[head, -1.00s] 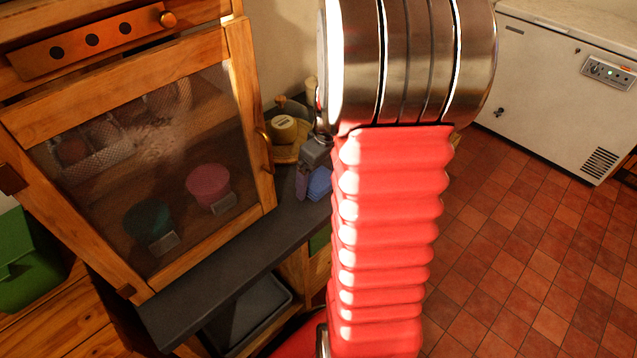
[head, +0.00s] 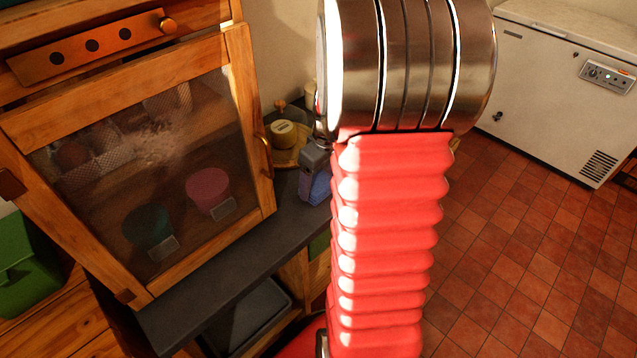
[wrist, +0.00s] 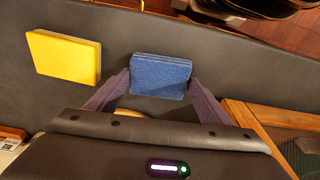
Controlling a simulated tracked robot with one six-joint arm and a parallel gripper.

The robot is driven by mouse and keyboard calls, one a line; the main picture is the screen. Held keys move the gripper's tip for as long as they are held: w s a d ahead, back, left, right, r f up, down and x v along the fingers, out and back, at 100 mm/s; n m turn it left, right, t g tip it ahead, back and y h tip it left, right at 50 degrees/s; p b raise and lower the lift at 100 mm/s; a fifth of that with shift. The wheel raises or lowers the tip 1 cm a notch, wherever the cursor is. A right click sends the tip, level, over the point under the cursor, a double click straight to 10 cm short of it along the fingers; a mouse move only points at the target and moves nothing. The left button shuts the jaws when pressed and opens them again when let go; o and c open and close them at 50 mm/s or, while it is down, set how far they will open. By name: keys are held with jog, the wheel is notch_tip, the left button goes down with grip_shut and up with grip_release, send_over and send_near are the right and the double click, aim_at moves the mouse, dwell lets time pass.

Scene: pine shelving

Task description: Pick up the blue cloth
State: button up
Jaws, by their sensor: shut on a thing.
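The blue cloth (wrist: 160,76) is a folded, thick blue square in the wrist view, between the two fingers of my gripper (wrist: 158,84). The fingers touch it on its left and right sides, so my gripper is shut on it. In the head view my gripper (head: 314,172) shows only in part beside my red arm, over the dark counter. The arm hides much of it there, and the cloth is hard to make out. I cannot tell whether the cloth is clear of the counter.
A yellow sponge-like block (wrist: 64,57) lies left of the cloth on the dark counter (head: 215,262). A wooden cabinet with a mesh door (head: 140,160) stands at the left. A wooden board with a cheese-like piece (head: 284,133) is behind. A white chest freezer (head: 545,95) stands far right.

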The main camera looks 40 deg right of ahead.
aim_at(319, 185)
notch_tip(319, 185, up, 10)
dwell(0.5)
jog(key=shift+f, duration=0.1)
jog(key=o, duration=0.5)
jog(key=shift+c, duration=0.2)
jog(key=c, duration=0.4)
jog(key=shift+o, duration=0.2)
jog(key=shift+s+a, duration=0.1)
